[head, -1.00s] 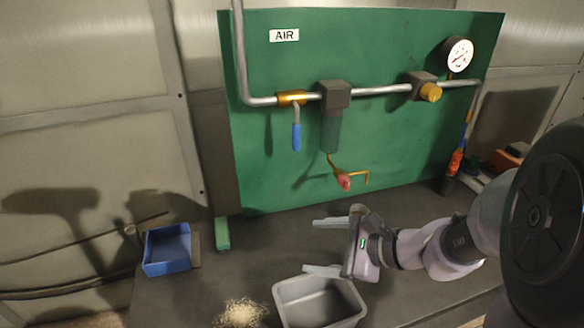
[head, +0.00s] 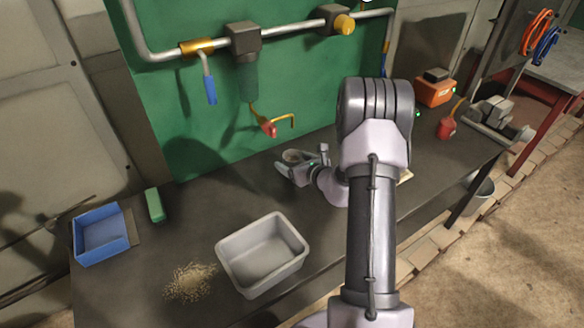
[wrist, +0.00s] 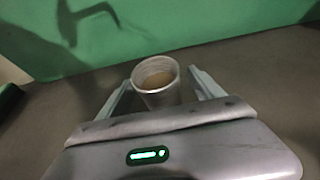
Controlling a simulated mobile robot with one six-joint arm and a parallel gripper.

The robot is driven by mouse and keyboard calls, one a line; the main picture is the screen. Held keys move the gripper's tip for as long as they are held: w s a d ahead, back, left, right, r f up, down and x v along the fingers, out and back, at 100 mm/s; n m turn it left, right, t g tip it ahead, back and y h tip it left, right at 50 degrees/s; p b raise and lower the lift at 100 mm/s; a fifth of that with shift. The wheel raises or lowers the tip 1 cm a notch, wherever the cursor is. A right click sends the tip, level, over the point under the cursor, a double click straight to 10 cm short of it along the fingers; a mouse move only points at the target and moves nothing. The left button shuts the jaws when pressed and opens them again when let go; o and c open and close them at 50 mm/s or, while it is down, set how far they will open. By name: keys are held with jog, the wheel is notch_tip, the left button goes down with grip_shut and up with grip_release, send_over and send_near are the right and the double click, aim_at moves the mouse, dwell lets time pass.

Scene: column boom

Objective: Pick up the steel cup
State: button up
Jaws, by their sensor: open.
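The steel cup (wrist: 154,97) stands upright on the dark bench, a small grey tapered cup with something brownish showing inside its rim. In the wrist view it is between the two fingers of my gripper (wrist: 162,88), with a gap on the right and its left side close to the left finger. In the head view the cup (head: 291,155) shows at the far side of my gripper (head: 302,161), partly hidden by it. My gripper is open and low over the bench. I cannot tell whether a finger touches the cup.
A grey bin (head: 262,255) and a pile of shavings (head: 190,281) lie nearer on the bench. A blue tray (head: 101,234) and green block (head: 155,205) are at the left.

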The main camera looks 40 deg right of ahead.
aim_at(288, 159)
jog(key=x, duration=0.3)
jog(key=shift+w+a+f+b, duration=0.1)
jog(key=shift+w+f+b, duration=0.2)
jog(key=shift+b, duration=0.05)
jog(key=shift+r, duration=0.1)
